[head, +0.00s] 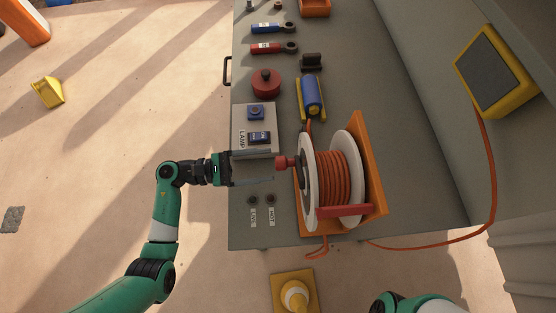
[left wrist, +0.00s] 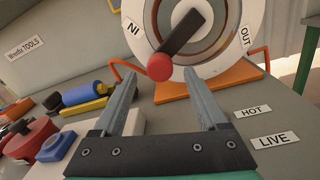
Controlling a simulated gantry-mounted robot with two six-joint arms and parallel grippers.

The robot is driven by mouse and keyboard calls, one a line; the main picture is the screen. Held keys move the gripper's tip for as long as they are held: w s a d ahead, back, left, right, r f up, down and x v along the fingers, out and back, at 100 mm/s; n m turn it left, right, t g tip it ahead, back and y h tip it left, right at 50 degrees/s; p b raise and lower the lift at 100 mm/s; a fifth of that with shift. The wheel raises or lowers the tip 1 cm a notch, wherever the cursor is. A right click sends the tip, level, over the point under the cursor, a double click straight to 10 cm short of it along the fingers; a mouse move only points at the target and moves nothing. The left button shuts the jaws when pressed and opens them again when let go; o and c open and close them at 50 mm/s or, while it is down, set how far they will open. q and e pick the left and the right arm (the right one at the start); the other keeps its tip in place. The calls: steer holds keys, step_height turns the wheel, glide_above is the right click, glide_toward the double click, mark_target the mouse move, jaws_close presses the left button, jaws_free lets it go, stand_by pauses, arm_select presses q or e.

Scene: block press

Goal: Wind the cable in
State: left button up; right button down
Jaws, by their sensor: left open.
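The cable reel has white flanges and stands in an orange frame (head: 373,185) on the grey bench. Orange cable (head: 335,178) is wound on its drum, and a length runs off along the bench to the right. A crank (left wrist: 184,32) with a red knob (head: 284,162) is on the reel's left side. In the left wrist view the knob (left wrist: 159,67) shows between the fingertips, in front of the flange marked IN and OUT. My left gripper (head: 271,168) is open beside the knob, with its fingers pointing at the reel. My right gripper is out of view; only part of its arm shows.
A grey lamp switch box (head: 241,141) stands just behind my left gripper. A red round object (head: 266,82), a blue cylinder on a yellow holder (head: 312,93) and tools lie farther back. A yellow-framed box (head: 497,72) is at right, where the cable reaches.

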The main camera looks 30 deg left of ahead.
mark_target(278, 163)
arm_select(q)
steer(key=x, duration=0.4)
steer(key=shift+w+d, duration=0.15)
jaws_close()
stand_by(1.2)
